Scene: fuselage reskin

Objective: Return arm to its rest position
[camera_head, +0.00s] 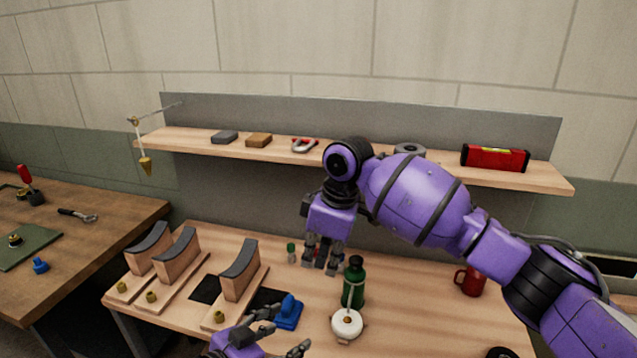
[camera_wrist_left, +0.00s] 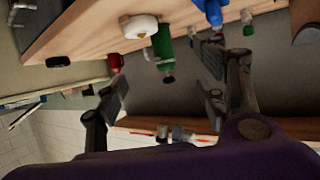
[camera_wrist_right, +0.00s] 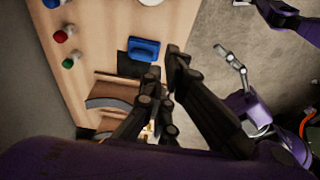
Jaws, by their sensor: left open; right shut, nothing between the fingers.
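My right arm (camera_head: 415,200) is purple and black and comes in from the right across the shelf and bench. My right gripper (camera_head: 324,262) points down over the bench, behind and left of the green bottle (camera_head: 354,284). It is shut and empty; its dark fingers also show in the right wrist view (camera_wrist_right: 165,68). My left gripper (camera_head: 277,338) is at the bottom edge of the head view, in front of the blue object (camera_head: 288,311). It is open and empty, with its fingers apart in the left wrist view (camera_wrist_left: 165,75).
The light wooden bench (camera_head: 420,325) bears curved-top blocks (camera_head: 240,272), a white round container (camera_head: 347,324) and a red mug (camera_head: 470,281). The shelf (camera_head: 480,178) behind holds a red level (camera_head: 495,158) and a magnet (camera_head: 303,145). A darker table (camera_head: 90,245) stands at left.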

